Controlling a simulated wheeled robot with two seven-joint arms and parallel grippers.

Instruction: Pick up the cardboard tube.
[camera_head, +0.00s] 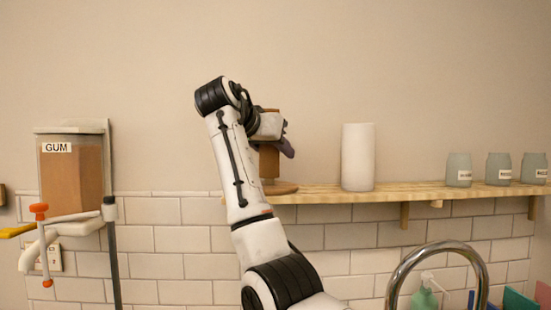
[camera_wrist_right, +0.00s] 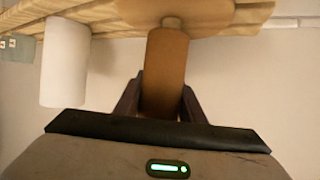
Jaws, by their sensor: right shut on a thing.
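The cardboard tube (camera_head: 269,163) is a brown upright cylinder above a round wooden base (camera_head: 280,188) at the left end of the shelf. In the right wrist view the tube (camera_wrist_right: 166,62) stands between the two dark fingers of my right gripper (camera_wrist_right: 162,100), which is shut on it. There a short peg (camera_wrist_right: 171,22) shows between the tube's end and the base (camera_wrist_right: 205,14). In the head view my right gripper (camera_head: 279,142) reaches the tube's upper part, and my arm hides some of it. My left gripper is not in view.
A white paper roll (camera_head: 358,157) stands on the wooden shelf (camera_head: 410,191), right of the tube. Several labelled jars (camera_head: 498,168) stand farther right. A GUM dispenser (camera_head: 72,176) is on the left wall. A curved metal tap (camera_head: 440,247) rises below the shelf. The wall above is clear.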

